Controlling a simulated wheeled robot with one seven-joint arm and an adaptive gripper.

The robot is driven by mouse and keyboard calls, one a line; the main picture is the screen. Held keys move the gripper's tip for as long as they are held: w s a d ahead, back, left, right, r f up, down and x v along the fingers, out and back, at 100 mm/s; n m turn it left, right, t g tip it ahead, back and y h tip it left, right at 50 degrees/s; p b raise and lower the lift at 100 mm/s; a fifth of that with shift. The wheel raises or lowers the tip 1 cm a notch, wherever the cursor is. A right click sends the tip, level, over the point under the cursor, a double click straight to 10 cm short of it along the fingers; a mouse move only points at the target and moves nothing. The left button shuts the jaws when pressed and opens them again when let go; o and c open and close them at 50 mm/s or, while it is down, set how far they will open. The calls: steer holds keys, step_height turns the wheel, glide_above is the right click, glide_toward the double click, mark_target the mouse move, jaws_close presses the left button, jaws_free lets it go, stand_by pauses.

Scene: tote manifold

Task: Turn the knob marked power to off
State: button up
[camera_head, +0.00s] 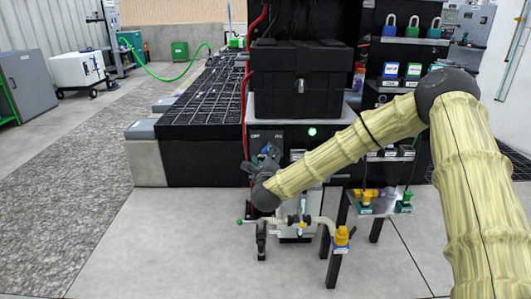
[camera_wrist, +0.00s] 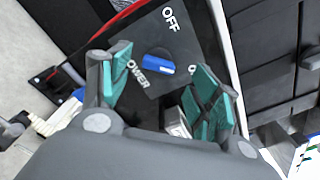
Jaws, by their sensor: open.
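The power knob (camera_wrist: 158,64) is a small blue knob on a dark grey panel (camera_wrist: 180,45) in the wrist view. "OFF" is printed above it, a partly covered "POWER" at its lower left, and a label starting with "O" at its right. A pale mark shows at the knob's right end, towards that label. My gripper (camera_wrist: 161,70) is open, with teal-padded fingers on either side of the knob; I cannot tell whether they touch it. In the head view my gripper (camera_head: 265,160) is in front of the panel (camera_head: 290,135) and hides the knob.
A lit green lamp (camera_head: 312,131) is right of the knob's place. A black case (camera_head: 300,80) sits above the panel. Below are a pipe stand with a yellow valve (camera_head: 341,236) and green-handled fittings (camera_head: 404,202). A black grated deck (camera_head: 205,105) is at left; floor in front is clear.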

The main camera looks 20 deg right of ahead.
mark_target(266, 149)
steer(key=shift+b+x, duration=0.4)
steer(key=shift+x, duration=2.1)
steer(key=c, duration=1)
